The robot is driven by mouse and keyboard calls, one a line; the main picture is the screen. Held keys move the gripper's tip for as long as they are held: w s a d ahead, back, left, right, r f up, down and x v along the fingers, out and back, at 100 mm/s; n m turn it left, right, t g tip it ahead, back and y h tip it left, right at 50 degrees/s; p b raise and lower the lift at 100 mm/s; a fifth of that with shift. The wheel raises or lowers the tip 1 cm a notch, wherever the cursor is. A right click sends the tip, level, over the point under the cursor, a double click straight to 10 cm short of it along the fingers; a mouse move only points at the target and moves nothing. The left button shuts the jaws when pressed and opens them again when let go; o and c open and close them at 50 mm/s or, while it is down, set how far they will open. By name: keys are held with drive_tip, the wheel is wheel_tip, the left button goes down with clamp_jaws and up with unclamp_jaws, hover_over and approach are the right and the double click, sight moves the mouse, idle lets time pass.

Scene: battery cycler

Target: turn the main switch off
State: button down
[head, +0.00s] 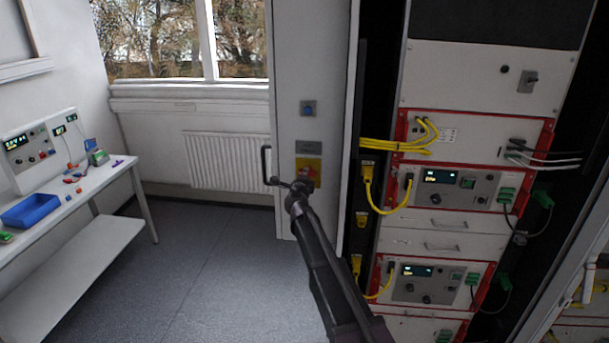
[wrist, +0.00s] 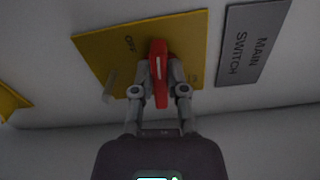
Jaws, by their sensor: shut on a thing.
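The main switch is a red handle (wrist: 158,62) on a yellow plate (wrist: 100,45), with a grey "MAIN SWITCH" label (wrist: 252,42) beside it in the wrist view. "OFF" is printed on the plate to the left of the handle; another marking to the right is too faint to read. My gripper (wrist: 160,80) is shut on the red handle, one finger on each side. In the head view the yellow plate (head: 301,164) sits on the white cabinet door, and my gripper (head: 303,182) reaches its lower part, hiding some of the switch.
A black door handle (head: 265,165) stands just left of the plate. A blue button box (head: 308,108) is above it. On the right is a rack with yellow cables (head: 395,146). A workbench (head: 80,195) with a blue tray (head: 31,211) is at left; the floor between is clear.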

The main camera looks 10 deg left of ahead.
drive_tip(key=shift+n, duration=0.7)
drive_tip(key=c, duration=0.7)
unclamp_jaws()
drive_tip(key=shift+o, duration=0.2)
drive_tip(key=s, duration=1.2)
drive_tip(key=shift+a, duration=0.2)
drive_tip(key=shift+f, duration=0.1)
